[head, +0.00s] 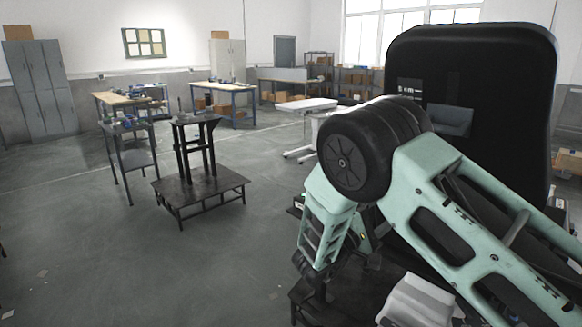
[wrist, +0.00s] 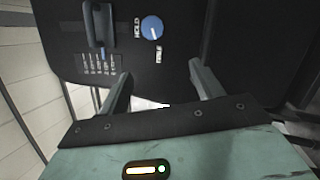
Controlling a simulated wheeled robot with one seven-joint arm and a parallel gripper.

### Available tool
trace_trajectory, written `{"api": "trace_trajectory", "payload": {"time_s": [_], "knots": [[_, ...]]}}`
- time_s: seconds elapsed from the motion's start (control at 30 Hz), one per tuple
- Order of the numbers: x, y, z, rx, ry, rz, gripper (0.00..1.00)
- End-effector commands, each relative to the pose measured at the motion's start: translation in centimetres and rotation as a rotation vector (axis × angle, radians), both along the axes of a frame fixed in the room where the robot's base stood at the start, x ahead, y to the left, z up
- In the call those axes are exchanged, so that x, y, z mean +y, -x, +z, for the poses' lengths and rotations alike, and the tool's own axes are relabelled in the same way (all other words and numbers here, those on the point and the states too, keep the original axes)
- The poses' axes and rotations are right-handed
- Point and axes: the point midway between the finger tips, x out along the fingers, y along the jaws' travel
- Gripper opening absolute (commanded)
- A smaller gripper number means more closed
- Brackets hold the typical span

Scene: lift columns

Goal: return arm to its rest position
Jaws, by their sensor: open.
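My mint-green arm fills the right side of the head view, bent at a large black round joint. Its upper link runs to the lower right and another link points down. In the wrist view my gripper (wrist: 160,85) is open, its two grey fingers wide apart with nothing held between them. A dark panel (wrist: 185,35) lies beyond the fingertips, with a blue round knob (wrist: 152,27) and a dark lever (wrist: 98,25) above a row of small marks. I cannot tell whether the fingers touch the panel. The fingertips are not clearly visible in the head view.
A large black rounded box (head: 500,60) stands close behind my arm. A dark stand on a low platform (head: 200,187) is left of centre, beside a small table (head: 135,160). Workbenches (head: 228,88) and grey lockers (head: 40,90) line the back. Left floor is open.

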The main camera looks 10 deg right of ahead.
Motion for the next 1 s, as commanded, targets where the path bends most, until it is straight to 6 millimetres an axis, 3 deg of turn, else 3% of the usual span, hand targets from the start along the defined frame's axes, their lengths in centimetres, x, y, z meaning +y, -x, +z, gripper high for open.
{"api": "trace_trajectory", "payload": {"time_s": [0.13, 0.27, 0.37, 0.47, 0.6, 0.73, 0.87, 0.9, 1.0], "knots": [[1.8, -2.9, -0.1, -0.067, -0.323, 0.269, 0.66], [6.3, -4.6, -0.4, -0.098, -0.719, 0.533, 0.66], [10.8, -3.9, -0.4, -0.077, -1.028, 0.685, 0.66], [15.5, -1.5, 0.1, -0.006, -1.321, 0.781, 0.66], [20.9, 4.9, 0.9, 0.179, -1.676, 0.809, 0.66], [23.3, 13.2, 1.4, 0.417, -1.893, 0.709, 0.66], [22.3, 22.1, 1.5, 0.646, -1.963, 0.507, 0.66], [21.4, 24.6, 1.4, 0.700, -1.955, 0.434, 0.66], [18.5, 29.5, 1.2, 0.788, -1.896, 0.270, 0.66]]}}
